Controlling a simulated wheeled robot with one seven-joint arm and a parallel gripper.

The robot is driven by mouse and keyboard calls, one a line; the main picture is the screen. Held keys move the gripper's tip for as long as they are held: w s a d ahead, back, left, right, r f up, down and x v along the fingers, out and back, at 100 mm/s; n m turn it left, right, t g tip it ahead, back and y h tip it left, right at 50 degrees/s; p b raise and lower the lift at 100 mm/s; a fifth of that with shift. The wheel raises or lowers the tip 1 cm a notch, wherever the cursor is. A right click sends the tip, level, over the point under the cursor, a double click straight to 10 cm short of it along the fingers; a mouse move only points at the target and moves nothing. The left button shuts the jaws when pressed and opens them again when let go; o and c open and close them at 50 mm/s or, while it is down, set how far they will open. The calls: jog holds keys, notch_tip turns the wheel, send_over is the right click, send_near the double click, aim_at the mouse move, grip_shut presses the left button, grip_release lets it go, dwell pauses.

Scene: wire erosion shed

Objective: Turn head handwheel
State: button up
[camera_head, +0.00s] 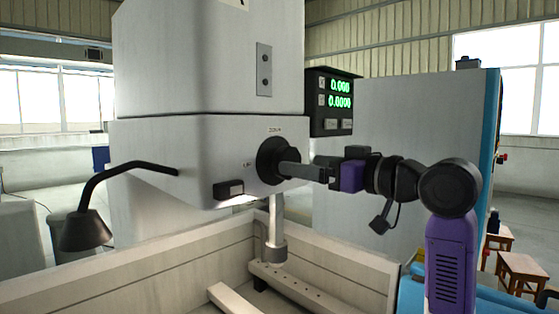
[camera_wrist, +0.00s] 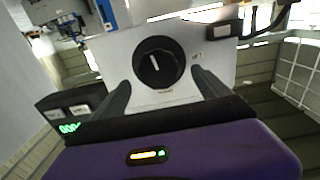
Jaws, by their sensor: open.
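The head handwheel is a round black knob on the front of the grey machine head; it shows in the head view (camera_head: 273,160) and in the wrist view (camera_wrist: 158,62), where a white pointer line stands on its face, tilted slightly left at the top. My gripper (camera_head: 283,168) reaches it from the right in the head view, and a finger hides part of the knob. In the wrist view my gripper (camera_wrist: 158,88) is open, with one dark finger on either side below the knob. I cannot tell whether the fingers touch it.
A digital readout (camera_head: 334,102) with green digits hangs right of the head, close above my wrist. A black lamp (camera_head: 86,228) on a bent arm is at left. A small black box (camera_head: 229,189) sits left of the knob. The open tank (camera_head: 345,262) lies below.

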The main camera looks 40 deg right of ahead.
jog(key=w+p, duration=0.1)
jog(key=w, duration=0.5)
jog(key=shift+w+p, duration=0.3)
jog(key=shift+p, duration=0.05)
jog(key=c, duration=1.4)
